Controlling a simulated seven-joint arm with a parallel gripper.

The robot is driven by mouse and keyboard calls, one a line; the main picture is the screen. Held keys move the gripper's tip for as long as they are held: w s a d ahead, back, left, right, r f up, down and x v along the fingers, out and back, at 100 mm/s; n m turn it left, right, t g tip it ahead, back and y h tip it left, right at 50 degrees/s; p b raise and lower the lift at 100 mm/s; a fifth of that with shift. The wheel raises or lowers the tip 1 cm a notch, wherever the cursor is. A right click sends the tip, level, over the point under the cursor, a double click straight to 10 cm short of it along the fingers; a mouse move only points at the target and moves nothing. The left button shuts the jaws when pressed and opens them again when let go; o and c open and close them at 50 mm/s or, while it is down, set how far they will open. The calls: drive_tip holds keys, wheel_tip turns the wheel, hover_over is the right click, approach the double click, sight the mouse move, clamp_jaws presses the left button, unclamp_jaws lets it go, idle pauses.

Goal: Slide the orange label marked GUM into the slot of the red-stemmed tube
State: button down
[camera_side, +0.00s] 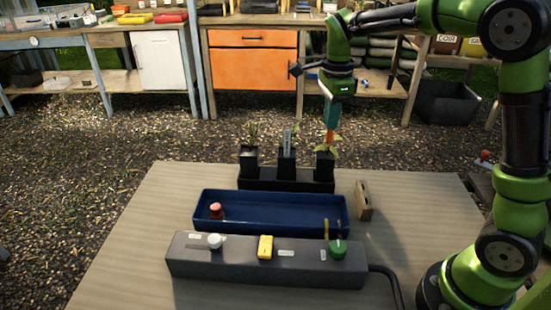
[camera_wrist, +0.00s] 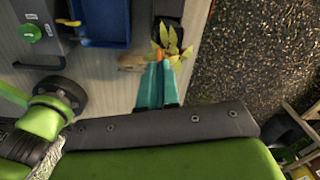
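My gripper (camera_side: 330,126) points down above the right-hand black tube (camera_side: 325,162). Its teal fingers are shut on the orange label (camera_side: 330,137), whose marking I cannot read. The label is upright among that tube's yellow-green leaves; I cannot tell whether its lower end is in a slot. In the wrist view, the fingertips (camera_wrist: 164,64) show a bit of orange between them, against the yellow-green plant (camera_wrist: 173,50). A middle tube (camera_side: 287,158) bears a grey upright label, and a left tube (camera_side: 248,160) holds a thin plant. Stem colours are too small to tell.
The tubes stand in a black rack (camera_side: 285,185). In front are a blue tray (camera_side: 280,222) with a red-topped item and a grey control box (camera_side: 260,270) with knobs. A small wooden block (camera_side: 364,200) stands to the right. Table space at the left is clear.

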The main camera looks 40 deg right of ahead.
sight(328, 145)
drive_tip(key=shift+w+r+m, duration=0.1)
drive_tip(key=shift+r+m, duration=0.25)
drive_tip(key=shift+m, duration=0.35)
drive_tip(key=shift+a+m, duration=0.1)
drive_tip(key=shift+m, duration=0.8)
drive_tip(key=shift+f, duration=1.25)
drive_tip(key=shift+f, duration=0.35)
drive_tip(key=shift+f, duration=2.6)
drive_tip(key=shift+f, duration=0.3)
drive_tip(key=c, duration=1.3)
unclamp_jaws()
drive_tip(key=shift+r, duration=0.1)
